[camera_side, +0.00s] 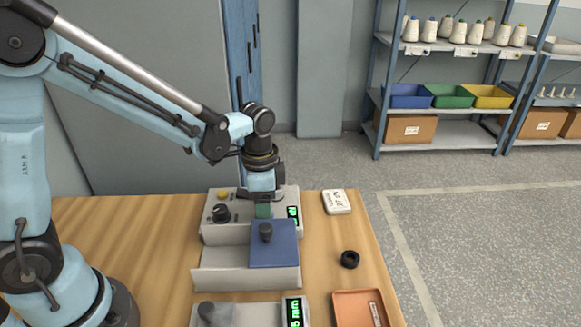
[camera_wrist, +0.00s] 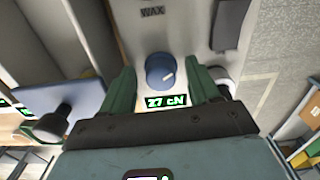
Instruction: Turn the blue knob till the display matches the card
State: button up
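The blue knob (camera_wrist: 161,70) with a pale pointer line shows in the wrist view, between the two green fingers of my gripper (camera_wrist: 160,76). The fingers are open, one on each side, with a visible gap to the knob. The green display (camera_wrist: 166,101) beside it reads 27 cN. In the side view my gripper (camera_side: 263,211) points down at the rear grey unit (camera_side: 220,234) and hides the blue knob; the display (camera_side: 293,214) there is partly visible.
A blue plate (camera_side: 284,252) with a black knob (camera_side: 266,232) stands in front. The rear unit also has a black knob (camera_side: 221,213) and yellow button (camera_side: 223,195). A black ring (camera_side: 349,259) and orange tray (camera_side: 345,298) lie right. Another display unit (camera_side: 293,310) is nearest.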

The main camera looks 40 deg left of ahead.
jog(key=shift+r, duration=0.1)
notch_tip(320, 180, up, 12)
dwell(0.8)
jog(key=shift+s, duration=0.1)
jog(key=s+a+f+n+t, duration=0.1)
jog(key=s+a+n+t, duration=0.2)
jog(key=s+n+t, duration=0.4)
jog(key=shift+a+f+n, duration=0.4)
jog(key=shift+n, duration=0.3)
